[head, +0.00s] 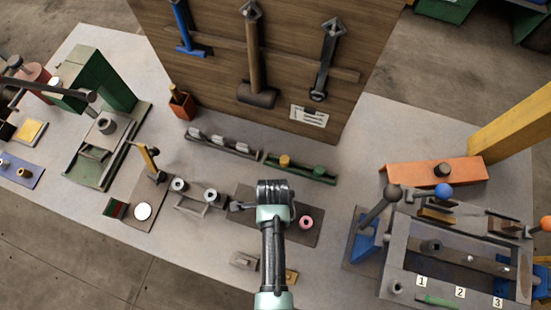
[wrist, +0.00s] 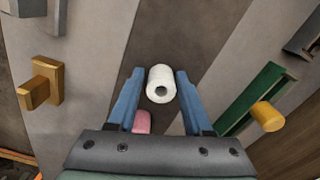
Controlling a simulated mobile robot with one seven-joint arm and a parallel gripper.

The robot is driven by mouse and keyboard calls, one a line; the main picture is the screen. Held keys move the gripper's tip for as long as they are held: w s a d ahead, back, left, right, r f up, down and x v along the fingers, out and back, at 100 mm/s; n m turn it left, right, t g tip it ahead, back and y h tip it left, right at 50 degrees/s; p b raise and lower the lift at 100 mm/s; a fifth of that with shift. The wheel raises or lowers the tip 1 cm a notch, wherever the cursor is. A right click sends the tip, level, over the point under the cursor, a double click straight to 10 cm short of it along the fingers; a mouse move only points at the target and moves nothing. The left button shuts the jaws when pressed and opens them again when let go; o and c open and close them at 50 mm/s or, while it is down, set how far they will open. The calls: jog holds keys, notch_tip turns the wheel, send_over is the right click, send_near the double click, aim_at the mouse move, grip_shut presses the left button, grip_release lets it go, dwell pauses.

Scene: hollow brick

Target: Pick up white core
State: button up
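The white core (wrist: 160,84) is a short, hollow white cylinder with a dark hole, seen in the wrist view over a dark brown mat (wrist: 178,35). It shows between the tips of my gripper's two blue fingers (wrist: 160,78). The fingers are apart, and I cannot tell whether either touches the core. In the head view my gripper (head: 240,206) is over the dark mat (head: 318,200), and the core is hidden there.
A pink ring (head: 306,222) lies on the mat, near the left finger in the wrist view (wrist: 143,121). A green tray (head: 300,170) with a yellow cylinder (wrist: 268,116) is beyond. A grey rack (head: 222,146) and numbered fixture (head: 395,250) stand nearby.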

grip_shut()
jog(key=shift+r, duration=0.15)
